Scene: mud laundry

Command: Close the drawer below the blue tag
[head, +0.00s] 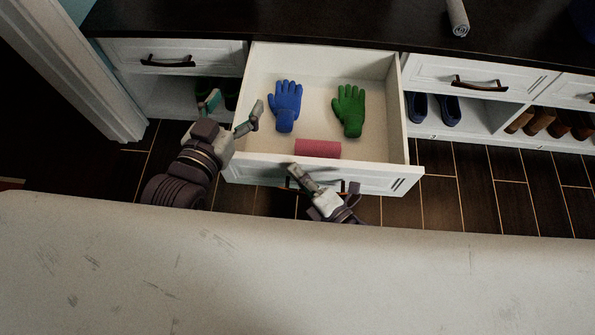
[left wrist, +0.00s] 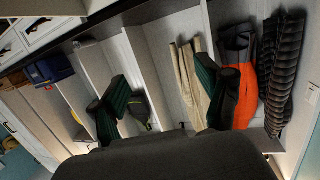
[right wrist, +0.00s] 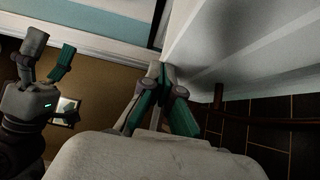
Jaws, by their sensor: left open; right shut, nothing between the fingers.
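The white drawer (head: 395,175) stands pulled out in the head view, its dark handle (head: 342,186) partly hidden behind my right gripper. Inside lie a blue glove (head: 287,105), a green glove (head: 349,110) and a pinkish-red roll (head: 318,148) near the front panel. No blue tag can be made out. My right gripper (head: 300,177) is shut and empty at the drawer's front; its fingertips (right wrist: 165,75) also show close to a white panel in the right wrist view. My left gripper (head: 233,108) is open and empty by the drawer's left side.
A dark countertop (head: 320,30) with a grey-white roll (head: 457,18) runs above the drawers. Closed drawers stand left (head: 210,58) and right (head: 430,75). Blue shoes (head: 450,110) and brown shoes (head: 555,122) sit in cubbies. Hanging coats (left wrist: 240,70) show in the left wrist view.

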